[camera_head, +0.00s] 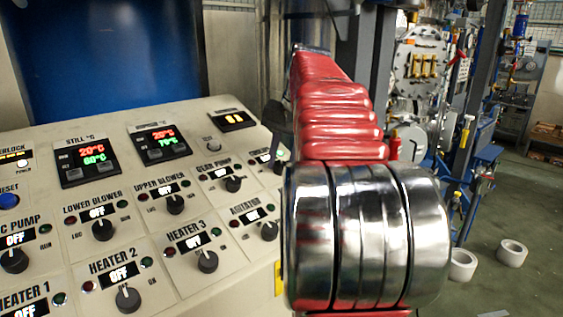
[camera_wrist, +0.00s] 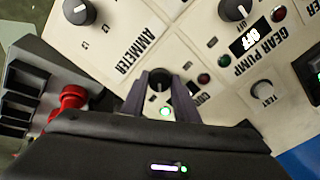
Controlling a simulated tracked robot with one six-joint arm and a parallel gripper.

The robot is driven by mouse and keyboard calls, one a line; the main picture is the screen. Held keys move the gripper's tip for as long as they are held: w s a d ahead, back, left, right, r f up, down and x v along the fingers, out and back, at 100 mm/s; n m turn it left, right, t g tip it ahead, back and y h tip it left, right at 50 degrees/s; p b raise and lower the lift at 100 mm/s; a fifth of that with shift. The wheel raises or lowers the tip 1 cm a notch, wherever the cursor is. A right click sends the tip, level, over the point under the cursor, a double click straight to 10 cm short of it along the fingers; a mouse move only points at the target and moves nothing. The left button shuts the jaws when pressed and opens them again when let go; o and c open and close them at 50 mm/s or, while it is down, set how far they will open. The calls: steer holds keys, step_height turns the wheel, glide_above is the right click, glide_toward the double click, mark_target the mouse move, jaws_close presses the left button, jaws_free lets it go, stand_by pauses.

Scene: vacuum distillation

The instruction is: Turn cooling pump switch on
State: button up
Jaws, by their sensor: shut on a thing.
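The cooling pump switch is a black round knob (camera_wrist: 158,82) on the cream control panel, seen in the wrist view between my two dark fingers. My gripper (camera_wrist: 159,76) is shut on this knob from both sides. A lit green-white lamp (camera_wrist: 164,112) shows between the fingers, just below the knob. The label beside it is mostly hidden by the right finger; only its first letters show. In the head view my gripper (camera_head: 280,128) reaches down to the panel's right edge, and my arm hides much of that switch.
The gear pump knob (camera_head: 233,184) is close by, with its display (camera_wrist: 251,41) reading OFF. The agitator knob (camera_head: 269,231) and heater 3 knob (camera_head: 207,261) are nearer the front. A red button (camera_wrist: 72,97) stands left of my gripper in the wrist view.

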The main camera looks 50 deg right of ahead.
steer(key=shift+m, duration=1.5)
steer(key=o, duration=1.1)
steer(key=shift+c, duration=0.2)
steer(key=d+v, duration=0.1)
steer(key=v, duration=1.2)
steer(key=shift+a+r, duration=0.35)
steer(key=shift+a, duration=0.05)
steer(key=shift+s, duration=0.2)
